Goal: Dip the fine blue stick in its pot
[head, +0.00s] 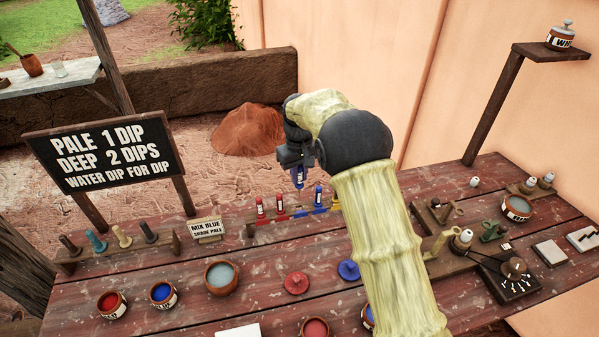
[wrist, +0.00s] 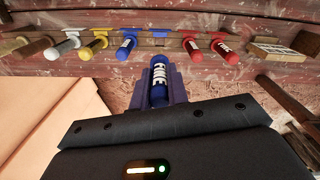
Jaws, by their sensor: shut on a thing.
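My gripper (head: 297,165) is shut on a blue stick (head: 299,180) with a white label, held above the back edge of the table. The held stick (wrist: 160,80) also shows between the fingers in the wrist view. Whether it is the fine one I cannot tell. Another blue stick (head: 319,194) stands in the rack, beside an empty blue-marked place. A labelled pot of blue (head: 162,294) stands open at the front left. A second blue pot (head: 368,318) is mostly hidden behind my arm.
Red sticks (head: 260,208) stand in the rack. A red pot (head: 111,305), a water bowl (head: 221,277), a red lid (head: 296,283) and a blue lid (head: 348,270) sit on the table. A sign board (head: 105,155) stands at left. My arm hides the table's middle right.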

